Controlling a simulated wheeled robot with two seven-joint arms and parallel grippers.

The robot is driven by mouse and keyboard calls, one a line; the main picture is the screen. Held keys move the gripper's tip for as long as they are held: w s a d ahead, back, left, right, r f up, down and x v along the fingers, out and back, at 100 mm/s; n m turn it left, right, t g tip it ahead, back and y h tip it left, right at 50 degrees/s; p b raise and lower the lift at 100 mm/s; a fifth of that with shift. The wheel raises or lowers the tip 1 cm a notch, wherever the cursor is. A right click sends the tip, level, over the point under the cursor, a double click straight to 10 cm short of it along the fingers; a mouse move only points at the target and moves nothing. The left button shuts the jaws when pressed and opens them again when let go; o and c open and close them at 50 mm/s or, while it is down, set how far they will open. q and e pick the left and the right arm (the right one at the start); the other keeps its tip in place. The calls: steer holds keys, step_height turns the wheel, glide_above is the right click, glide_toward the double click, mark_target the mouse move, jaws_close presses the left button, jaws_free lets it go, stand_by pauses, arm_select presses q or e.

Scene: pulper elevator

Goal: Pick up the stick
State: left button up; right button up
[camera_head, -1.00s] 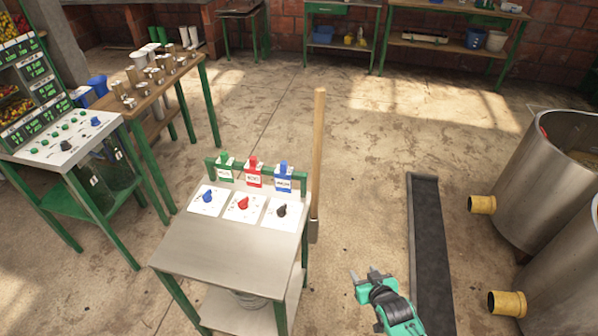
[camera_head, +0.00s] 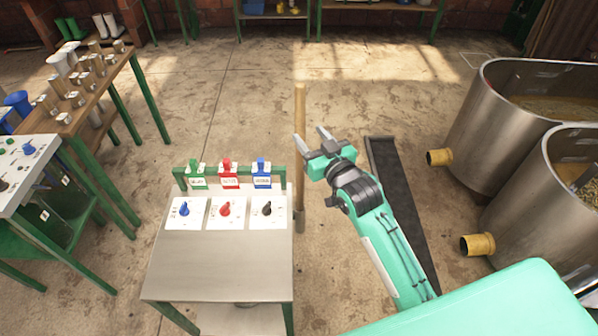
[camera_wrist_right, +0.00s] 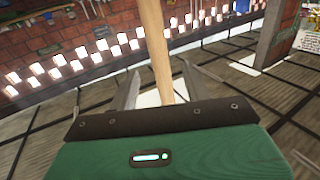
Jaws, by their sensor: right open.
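The stick (camera_head: 299,118) is a long light wooden pole standing upright just behind the right edge of the small metal table; its lower end is a darker metal part. My right gripper (camera_head: 309,141) is open, close to the stick's middle in the head view. In the right wrist view the stick (camera_wrist_right: 155,45) rises between the two spread fingers (camera_wrist_right: 157,88). I cannot tell whether either finger touches it. My left gripper is not in view.
The small metal table (camera_head: 225,265) with blue, red and black knobs stands left of the stick. A dark flat strip (camera_head: 400,195) lies right of it. Steel tanks (camera_head: 490,115) with yellow pipe ends stand at the right. The floor behind is clear.

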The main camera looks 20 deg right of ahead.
mark_target(303, 127)
steer(key=shift+w+a, duration=0.2)
steer(key=shift+w, duration=0.6)
steer(key=shift+w+a, duration=0.1)
steer(key=shift+w, duration=0.4)
steer(key=shift+w+p, duration=0.2)
steer(key=shift+p, duration=0.15)
steer(key=shift+w+p, duration=0.3)
steer(key=shift+w, duration=0.05)
steer(key=w, duration=0.1)
steer(key=w+p, duration=0.1)
steer(key=w+a, duration=0.1)
steer(key=w, duration=0.1)
steer(key=shift+f+p, duration=0.3)
steer(key=shift+f, duration=0.1)
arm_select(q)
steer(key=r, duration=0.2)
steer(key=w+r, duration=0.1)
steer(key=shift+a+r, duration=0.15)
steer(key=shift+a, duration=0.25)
arm_select(e)
jaws_close()
